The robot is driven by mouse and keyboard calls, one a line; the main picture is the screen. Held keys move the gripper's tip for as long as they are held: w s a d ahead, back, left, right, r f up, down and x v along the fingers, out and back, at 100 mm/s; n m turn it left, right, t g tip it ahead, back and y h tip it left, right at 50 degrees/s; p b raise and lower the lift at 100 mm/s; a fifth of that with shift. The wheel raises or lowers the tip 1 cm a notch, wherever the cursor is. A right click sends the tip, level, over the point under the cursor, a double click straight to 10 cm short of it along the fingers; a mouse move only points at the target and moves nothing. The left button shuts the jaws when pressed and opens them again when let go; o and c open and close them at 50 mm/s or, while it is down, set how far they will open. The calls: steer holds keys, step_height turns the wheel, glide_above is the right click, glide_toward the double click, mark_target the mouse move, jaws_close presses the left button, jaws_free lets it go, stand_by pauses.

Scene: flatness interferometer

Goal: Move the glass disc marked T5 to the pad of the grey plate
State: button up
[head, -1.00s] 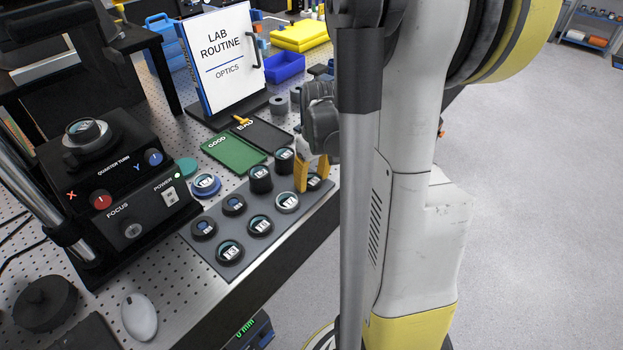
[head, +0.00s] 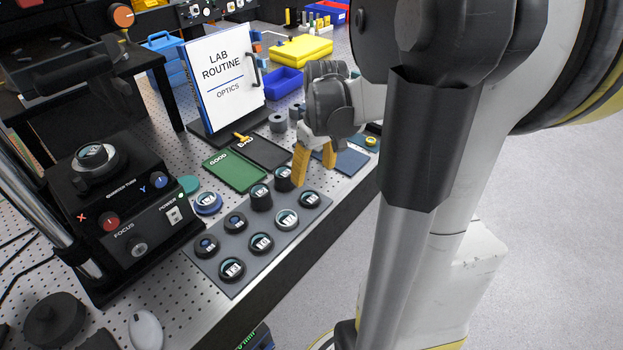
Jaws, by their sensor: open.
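Several round glass discs in dark holders stand on a grey tray (head: 215,270). Their small labels are too small to read, so I cannot tell which is T5. One disc (head: 310,199) sits at the tray's right end, and another (head: 283,179) sits at its back corner. My gripper (head: 314,173) is open and empty, pointing down above and behind the right end of the tray. Its yellow left finger is close to the back corner disc in the picture. A blue-grey plate (head: 352,161) lies right of my gripper, partly hidden by it; I cannot tell its pad.
A green GOOD mat (head: 236,172) and a dark BAD mat (head: 275,152) lie behind the tray. The black instrument (head: 130,215) stands at the left, with a blue-ringed piece (head: 208,203) beside it. An upright LAB ROUTINE board (head: 222,75) stands behind. The table edge runs along the front.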

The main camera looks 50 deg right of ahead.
steer(key=s+a+r+t, duration=0.2)
steer(key=a+r+t, duration=0.1)
steer(key=a, duration=0.9)
steer(key=s+a+r+n+t, duration=0.1)
steer(key=a+r, duration=0.3)
steer(key=a, duration=0.9)
steer(key=shift+s+a+r+t, duration=0.25)
steer(key=shift+s+t, duration=0.3)
steer(key=shift+t, duration=0.35)
steer(key=shift+f+b, duration=0.75)
steer(key=shift+f, duration=0.1)
